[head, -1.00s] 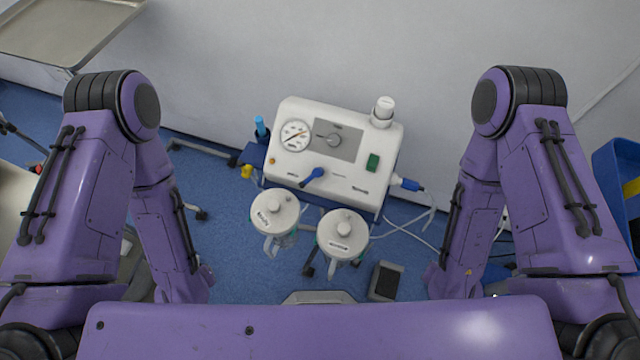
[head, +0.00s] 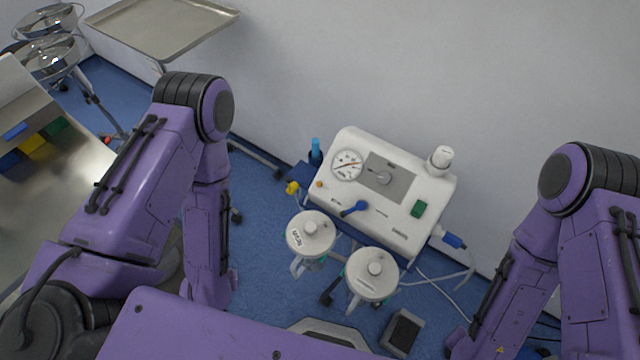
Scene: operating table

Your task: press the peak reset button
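A white medical unit (head: 385,195) stands on a cart against the wall. Its sloped front has a round gauge (head: 347,165), a knob on a grey panel (head: 383,178), a blue lever (head: 354,208), a green switch (head: 418,208) and a small orange button (head: 319,184) below the gauge at left. No label reading peak reset can be made out, so I cannot tell which control it is. My arms hang down left and right of the unit, apart from it. Both grippers are out of view.
Two lidded jars, left (head: 310,234) and right (head: 371,275), stand in front of the unit. A foot pedal (head: 402,332) and tubing (head: 455,280) lie on the blue floor. A steel tray (head: 160,28) is at upper left, a metal table (head: 55,190) at far left.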

